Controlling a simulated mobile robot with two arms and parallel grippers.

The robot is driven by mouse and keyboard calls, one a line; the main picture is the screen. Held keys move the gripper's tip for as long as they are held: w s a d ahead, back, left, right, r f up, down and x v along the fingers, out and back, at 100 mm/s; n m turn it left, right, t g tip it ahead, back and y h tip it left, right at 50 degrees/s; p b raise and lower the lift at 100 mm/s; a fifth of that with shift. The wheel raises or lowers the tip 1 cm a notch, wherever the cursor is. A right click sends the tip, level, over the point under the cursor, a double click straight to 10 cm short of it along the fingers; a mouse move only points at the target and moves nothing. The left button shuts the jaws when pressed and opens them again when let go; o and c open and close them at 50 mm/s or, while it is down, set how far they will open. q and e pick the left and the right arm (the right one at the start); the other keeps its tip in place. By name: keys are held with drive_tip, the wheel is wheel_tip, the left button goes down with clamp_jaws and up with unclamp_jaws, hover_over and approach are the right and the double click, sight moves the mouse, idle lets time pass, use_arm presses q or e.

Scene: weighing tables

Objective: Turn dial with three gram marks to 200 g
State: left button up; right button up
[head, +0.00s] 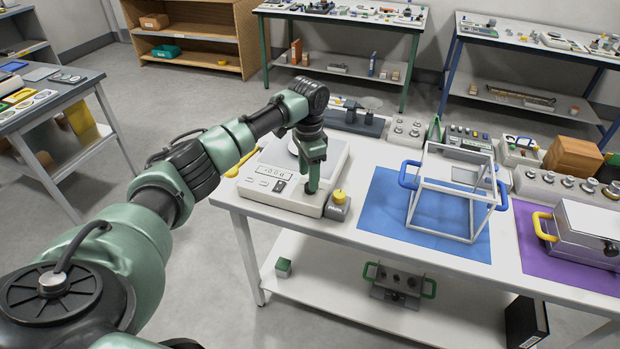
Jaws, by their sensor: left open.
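A small grey block (337,211) with a round yellow knob (339,196) on top stands at the front right corner of a white scale. It looks like the dial, but gram marks are too small to read. The white scale (264,203) has a small display and buttons on its front. My left gripper (312,188) points down over the right part of the scale, just left of the yellow knob. It is open and looks empty; the gap between its fingers is hard to see. It appears apart from the knob. My right gripper is not in view.
A metal box with yellow handles (585,228) sits on a purple mat (530,262). Weights and a balance (350,118) line the back. A yellow handle (240,163) lies left of the scale.

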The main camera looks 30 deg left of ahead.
use_arm(q)
drive_tip(key=shift+w+f, duration=0.2)
drive_tip(key=shift+f, duration=1.3)
clamp_jaws()
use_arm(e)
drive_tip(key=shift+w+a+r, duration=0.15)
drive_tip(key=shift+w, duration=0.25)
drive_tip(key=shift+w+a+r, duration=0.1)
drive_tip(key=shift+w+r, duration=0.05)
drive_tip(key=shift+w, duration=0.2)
use_arm(q)
drive_tip(key=shift+r+n+p, duration=0.25)
drive_tip(key=shift+n+p, duration=0.25)
drive_tip(key=shift+p, duration=0.45)
drive_tip(key=n+p, duration=0.5)
drive_tip(key=p, duration=0.1)
drive_tip(key=shift+d+n+p, duration=0.15)
drive_tip(key=shift+n+p, duration=0.2)
drive_tip(key=shift+n, duration=0.05)
drive_tip(key=n+p, duration=0.2)
drive_tip(key=n, duration=0.1)
drive_tip(key=shift+f+n+p, duration=0.15)
drive_tip(key=shift+n+p, duration=0.4)
drive_tip(key=shift+n, duration=0.35)
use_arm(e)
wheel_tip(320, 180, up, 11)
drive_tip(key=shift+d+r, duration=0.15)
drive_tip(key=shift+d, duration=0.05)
